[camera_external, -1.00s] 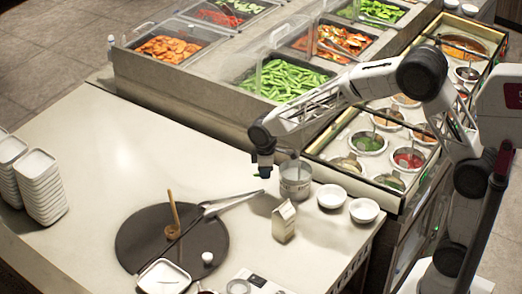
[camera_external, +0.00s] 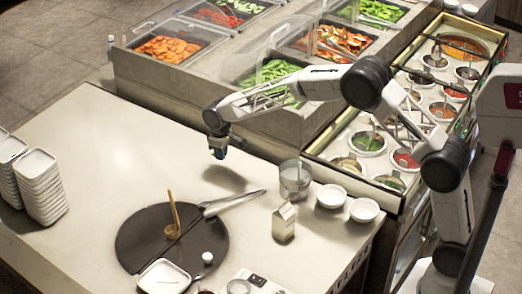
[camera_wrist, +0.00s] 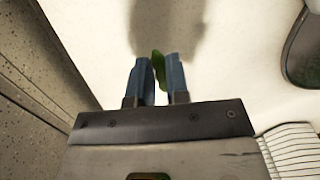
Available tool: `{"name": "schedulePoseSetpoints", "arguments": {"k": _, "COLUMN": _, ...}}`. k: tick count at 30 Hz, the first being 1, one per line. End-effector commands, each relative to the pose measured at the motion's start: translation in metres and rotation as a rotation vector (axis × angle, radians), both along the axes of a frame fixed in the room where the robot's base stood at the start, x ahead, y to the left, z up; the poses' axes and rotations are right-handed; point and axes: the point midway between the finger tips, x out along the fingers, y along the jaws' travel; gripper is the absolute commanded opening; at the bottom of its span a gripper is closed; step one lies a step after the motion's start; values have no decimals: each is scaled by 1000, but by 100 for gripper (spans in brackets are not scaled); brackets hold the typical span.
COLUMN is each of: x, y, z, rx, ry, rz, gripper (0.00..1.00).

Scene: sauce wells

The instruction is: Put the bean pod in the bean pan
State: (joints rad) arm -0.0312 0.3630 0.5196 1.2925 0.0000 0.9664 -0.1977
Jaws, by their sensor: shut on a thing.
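My gripper (camera_external: 218,152) is in the air above the bare counter, left of the steel pot and behind the dark round board. In the wrist view my gripper (camera_wrist: 160,80) has its two blue fingers shut on a green bean pod (camera_wrist: 158,64), which shows between the fingertips. The pod is too small to make out in the external view. A pan of green bean pods (camera_external: 270,72) sits in the buffet counter behind my gripper, partly hidden by my arm and a clear cover.
A steel pot (camera_external: 294,180), white bowls (camera_external: 331,196), a small carton (camera_external: 284,222) and tongs (camera_external: 232,202) stand to the right. The dark round board (camera_external: 140,240) is in front. Stacked white dishes (camera_external: 40,180) stand at far left. The counter's left middle is clear.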

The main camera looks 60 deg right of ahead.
Motion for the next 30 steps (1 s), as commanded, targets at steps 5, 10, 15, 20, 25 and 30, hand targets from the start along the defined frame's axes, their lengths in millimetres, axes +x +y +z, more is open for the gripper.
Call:
{"name": "schedulePoseSetpoints", "arguments": {"k": 5, "x": 35, "y": -9, "z": -14, "rx": 0, "ry": 1, "rz": -70, "gripper": 0}}
{"name": "schedulePoseSetpoints", "arguments": {"k": 10, "x": 64, "y": -17, "z": -25, "rx": 0, "ry": 1, "rz": -135, "gripper": 0}}
{"name": "schedulePoseSetpoints", "arguments": {"k": 15, "x": 87, "y": -24, "z": -35, "rx": 0, "ry": 1, "rz": -187, "gripper": 0}}
{"name": "schedulePoseSetpoints", "arguments": {"k": 20, "x": 99, "y": -29, "z": -41, "rx": 0, "ry": 0, "rz": -217, "gripper": 0}}
{"name": "schedulePoseSetpoints", "arguments": {"k": 25, "x": 103, "y": -30, "z": -42, "rx": 0, "ry": 0, "rz": -229, "gripper": 0}}
{"name": "schedulePoseSetpoints", "arguments": {"k": 30, "x": 103, "y": -30, "z": -42, "rx": 0, "ry": 0, "rz": -230, "gripper": 0}}
